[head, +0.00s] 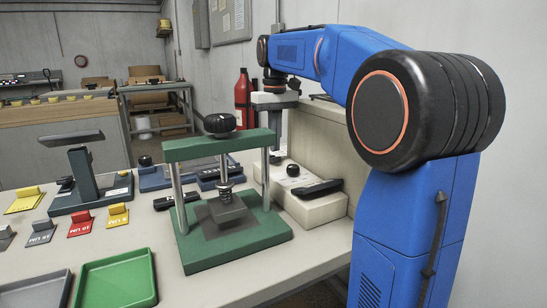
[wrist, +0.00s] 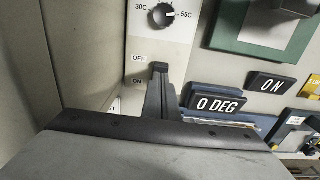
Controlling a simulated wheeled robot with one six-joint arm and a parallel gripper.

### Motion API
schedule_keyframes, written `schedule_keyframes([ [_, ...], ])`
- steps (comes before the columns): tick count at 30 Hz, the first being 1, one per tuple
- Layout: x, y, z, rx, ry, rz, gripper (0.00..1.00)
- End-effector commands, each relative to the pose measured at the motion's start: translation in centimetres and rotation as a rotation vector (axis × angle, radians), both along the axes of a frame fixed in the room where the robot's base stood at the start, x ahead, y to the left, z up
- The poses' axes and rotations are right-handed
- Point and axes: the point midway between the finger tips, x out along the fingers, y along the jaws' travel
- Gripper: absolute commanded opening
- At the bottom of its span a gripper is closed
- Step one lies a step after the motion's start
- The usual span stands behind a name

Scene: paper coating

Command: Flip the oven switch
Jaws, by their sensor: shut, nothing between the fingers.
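The oven (head: 322,140) is a beige box at the right of the bench, partly behind my blue arm, with a pale front ledge. In the wrist view its control panel (wrist: 142,42) has a black dial (wrist: 161,15) marked 30C and 55C, with OFF and ON labels below it. My gripper (wrist: 160,72) is shut and empty, its tips over the panel just right of the OFF and ON labels. The switch is not clearly visible there; the fingers cover that spot. I cannot tell whether they touch it. In the head view my gripper (head: 281,130) points down by the oven front.
A green press (head: 229,186) with a black knob stands just left of the oven. A green tray (head: 116,281) and a grey tray (head: 35,290) lie at the front. A red extinguisher (head: 243,97) is behind.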

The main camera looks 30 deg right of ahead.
Motion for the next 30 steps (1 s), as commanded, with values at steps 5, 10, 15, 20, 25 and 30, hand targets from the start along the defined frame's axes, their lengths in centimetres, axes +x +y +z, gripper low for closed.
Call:
schedule_keyframes([
  [5, 0.0, 0.0, -0.2, 0.0, 0.001, 0.0, 0.0],
  [10, 0.0, 0.0, -0.4, 0.0, 0.0, 0.0, 0.0],
  [15, 0.0, 0.0, -0.6, 0.0, 0.0, 0.0, 0.0],
  [20, 0.0, 0.0, -0.8, 0.0, -0.001, 0.0, 0.0],
  [25, 0.0, 0.0, -1.0, 0.0, -0.001, 0.0, 0.0],
  [30, 0.0, 0.0, -1.2, 0.0, 0.0, 0.0, 0.0],
])
